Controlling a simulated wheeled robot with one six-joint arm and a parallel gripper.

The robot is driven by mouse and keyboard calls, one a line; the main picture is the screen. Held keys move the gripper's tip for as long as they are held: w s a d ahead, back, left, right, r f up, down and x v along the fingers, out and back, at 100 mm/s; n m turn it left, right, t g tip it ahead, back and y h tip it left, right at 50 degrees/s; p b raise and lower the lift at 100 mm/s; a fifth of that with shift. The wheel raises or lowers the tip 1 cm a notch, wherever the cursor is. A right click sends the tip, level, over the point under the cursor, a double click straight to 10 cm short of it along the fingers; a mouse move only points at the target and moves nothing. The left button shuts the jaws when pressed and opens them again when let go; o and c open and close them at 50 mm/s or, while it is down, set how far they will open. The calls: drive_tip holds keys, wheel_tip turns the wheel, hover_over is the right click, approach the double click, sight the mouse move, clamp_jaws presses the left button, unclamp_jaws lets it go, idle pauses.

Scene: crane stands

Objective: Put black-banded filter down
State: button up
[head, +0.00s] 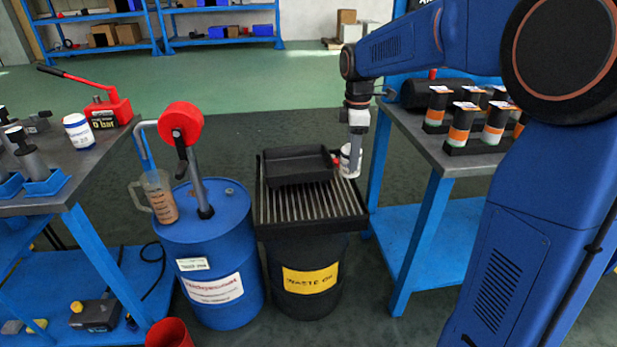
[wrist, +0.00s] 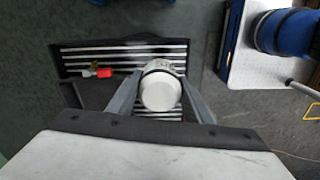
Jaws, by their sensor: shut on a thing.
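The black-banded filter (head: 349,161) is a white can held at the right side of the grate of the waste oil drum, beside a black tray (head: 297,165). In the wrist view the filter (wrist: 160,91) shows its pale round end, with a dark band around it, between the two fingers. My gripper (wrist: 160,100) is shut on it; the gripper also shows in the head view (head: 354,135), pointing down. I cannot tell whether the filter touches the grate.
The waste oil drum (head: 305,290) stands beside a blue drum (head: 210,260) with a red-topped pump (head: 181,122) and a jug (head: 158,196). The right bench (head: 440,150) holds several orange-banded cylinders (head: 460,128). A small red item (wrist: 104,72) lies by the grate.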

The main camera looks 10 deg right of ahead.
drive_tip(key=shift+w+f, duration=0.1)
drive_tip(key=shift+f, duration=4.85)
drive_tip(key=shift+f, duration=0.15)
drive_tip(key=o, duration=1.3)
